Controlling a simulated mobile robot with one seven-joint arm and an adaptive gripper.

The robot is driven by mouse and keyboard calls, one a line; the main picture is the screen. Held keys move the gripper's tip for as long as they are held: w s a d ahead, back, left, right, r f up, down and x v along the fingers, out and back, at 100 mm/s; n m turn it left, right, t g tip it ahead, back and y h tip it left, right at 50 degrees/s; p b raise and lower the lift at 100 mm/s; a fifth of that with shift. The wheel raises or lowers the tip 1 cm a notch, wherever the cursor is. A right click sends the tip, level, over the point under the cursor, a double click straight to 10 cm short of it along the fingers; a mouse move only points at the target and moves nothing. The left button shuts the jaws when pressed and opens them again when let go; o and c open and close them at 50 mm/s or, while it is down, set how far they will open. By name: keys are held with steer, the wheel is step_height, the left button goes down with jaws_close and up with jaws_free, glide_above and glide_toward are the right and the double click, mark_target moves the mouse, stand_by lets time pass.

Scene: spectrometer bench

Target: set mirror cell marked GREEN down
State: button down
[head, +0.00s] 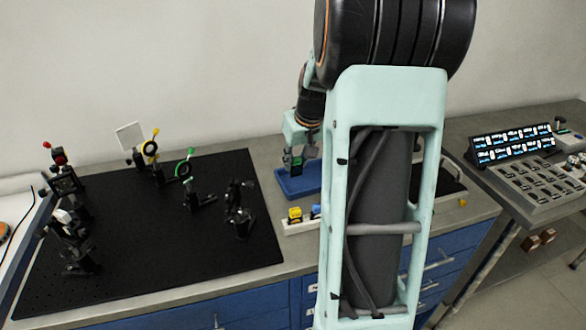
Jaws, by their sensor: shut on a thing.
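My gripper (301,152) is seen small, beyond my own forearm, pointing down over a blue tray (289,188). It is shut on a small dark piece with green on it, the mirror cell marked GREEN (296,163). The cell is at or just above the tray; I cannot tell whether it touches the tray floor. My arm hides the right part of the tray. A mount with a green ring (187,168) stands upright on the black breadboard (130,270), left of the gripper.
A pale rack (292,230) in front of the tray holds a yellow piece (295,214) and a blue piece (316,211). Several optical mounts stand on the breadboard, including a yellow-ringed one (151,149). A console (515,145) and a compartmented case (540,190) are at right.

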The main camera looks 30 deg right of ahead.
mark_target(297, 164)
step_height(297, 164, down, 2)
steer(key=shift+w+d+f+b, duration=0.1)
steer(key=shift+w+f+b, duration=0.1)
steer(key=shift+b, duration=0.25)
steer(key=shift+s+f, duration=0.1)
steer(key=shift+f, duration=0.2)
steer(key=shift+f, duration=0.1)
steer(key=shift+f+b, duration=0.15)
steer(key=shift+b, duration=0.3)
steer(key=c, duration=1.6)
jaws_free()
